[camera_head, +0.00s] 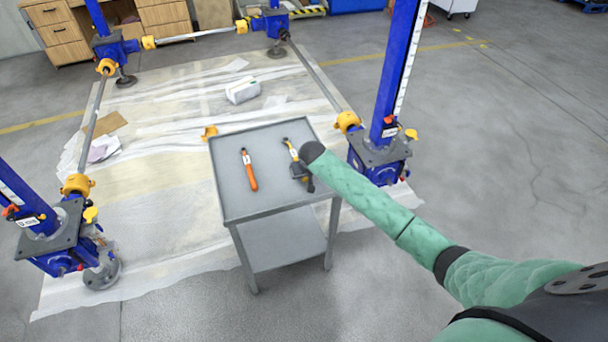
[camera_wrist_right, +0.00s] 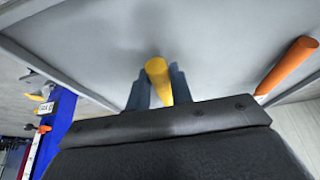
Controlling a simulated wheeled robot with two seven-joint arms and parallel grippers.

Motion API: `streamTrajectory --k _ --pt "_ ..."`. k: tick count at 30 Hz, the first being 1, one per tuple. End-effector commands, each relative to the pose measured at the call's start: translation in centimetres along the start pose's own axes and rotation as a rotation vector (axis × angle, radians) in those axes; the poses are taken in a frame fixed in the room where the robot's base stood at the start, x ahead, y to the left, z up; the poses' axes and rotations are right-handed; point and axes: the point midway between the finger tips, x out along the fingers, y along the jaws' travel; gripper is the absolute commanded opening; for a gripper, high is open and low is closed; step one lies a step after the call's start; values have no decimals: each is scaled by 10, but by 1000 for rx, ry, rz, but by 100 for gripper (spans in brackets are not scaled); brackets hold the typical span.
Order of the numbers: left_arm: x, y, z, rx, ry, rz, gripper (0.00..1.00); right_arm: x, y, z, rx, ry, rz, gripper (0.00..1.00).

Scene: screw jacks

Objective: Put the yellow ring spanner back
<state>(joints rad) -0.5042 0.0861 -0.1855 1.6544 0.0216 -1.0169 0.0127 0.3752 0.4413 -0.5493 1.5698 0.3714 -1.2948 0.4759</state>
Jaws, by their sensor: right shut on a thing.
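The yellow ring spanner (camera_head: 292,151) is at the right side of the grey trolley's top (camera_head: 232,203), its head end pointing to the far edge. My right gripper (camera_head: 300,173) is shut on its yellow handle. In the right wrist view the yellow handle (camera_wrist_right: 158,76) sits between the two dark fingers (camera_wrist_right: 158,92), with the grey trolley top behind it. I cannot tell whether the spanner touches the surface or is slightly above it. Part of the spanner is hidden by the gripper. My left gripper is not in view.
An orange-handled spanner (camera_head: 249,172) lies to the left on the trolley top; it also shows in the right wrist view (camera_wrist_right: 288,66). A blue screw jack (camera_head: 378,157) stands close to the trolley's right. The tray has a low raised rim. Its near part is clear.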

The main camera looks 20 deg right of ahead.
Motion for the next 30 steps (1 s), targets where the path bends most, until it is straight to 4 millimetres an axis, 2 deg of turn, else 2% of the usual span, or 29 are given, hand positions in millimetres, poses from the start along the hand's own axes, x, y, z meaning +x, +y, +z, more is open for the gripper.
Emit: streamTrajectory --k 14,15,18,19,30 --pt "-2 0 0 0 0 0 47 2 0 2 0 -3 0 0" --pt "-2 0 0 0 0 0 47 2 0 2 0 -3 0 24" --pt "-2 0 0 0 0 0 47 2 0 2 0 -3 0 43" --pt "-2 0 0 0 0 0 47 2 0 2 0 -3 0 47" --pt "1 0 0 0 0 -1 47 2 0 2 0 -2 0 47"
